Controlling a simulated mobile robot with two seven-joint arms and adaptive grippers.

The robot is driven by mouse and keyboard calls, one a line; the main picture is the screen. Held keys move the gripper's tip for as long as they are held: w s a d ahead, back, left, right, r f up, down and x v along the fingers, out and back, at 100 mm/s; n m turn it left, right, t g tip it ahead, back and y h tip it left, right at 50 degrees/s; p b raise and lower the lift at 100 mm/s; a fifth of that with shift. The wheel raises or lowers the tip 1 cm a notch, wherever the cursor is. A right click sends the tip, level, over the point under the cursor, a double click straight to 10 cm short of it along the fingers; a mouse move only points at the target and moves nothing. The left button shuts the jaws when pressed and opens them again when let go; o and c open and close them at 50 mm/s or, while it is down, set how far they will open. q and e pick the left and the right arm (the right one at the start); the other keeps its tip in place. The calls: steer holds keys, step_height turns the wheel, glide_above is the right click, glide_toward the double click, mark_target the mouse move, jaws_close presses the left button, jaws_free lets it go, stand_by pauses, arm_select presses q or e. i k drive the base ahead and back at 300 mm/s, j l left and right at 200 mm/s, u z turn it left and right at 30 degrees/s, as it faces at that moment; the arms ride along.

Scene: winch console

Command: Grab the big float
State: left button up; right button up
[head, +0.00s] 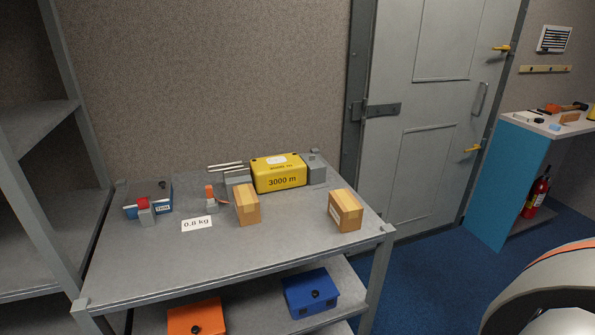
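A large yellow block (279,174) marked "3000 m" lies at the back of the grey metal table (240,262), with a white label on top. It is the biggest yellow thing in view and looks like the big float, though its small lettering is not readable. A grey block (316,169) stands at its right end, and another grey block (237,178) with thin light rods is at its left. Neither of my grippers is in the head view.
Two cardboard boxes (247,204) (345,211) stand in front of the yellow block. A "0.8 kg" card (197,224) and small blue, red and orange items are to the left. Orange (196,317) and blue (311,293) boxes sit on the lower shelf. The table's front is clear.

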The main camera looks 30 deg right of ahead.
mark_target(278, 172)
steer(key=l+z, duration=0.3)
steer(key=l, duration=1.65)
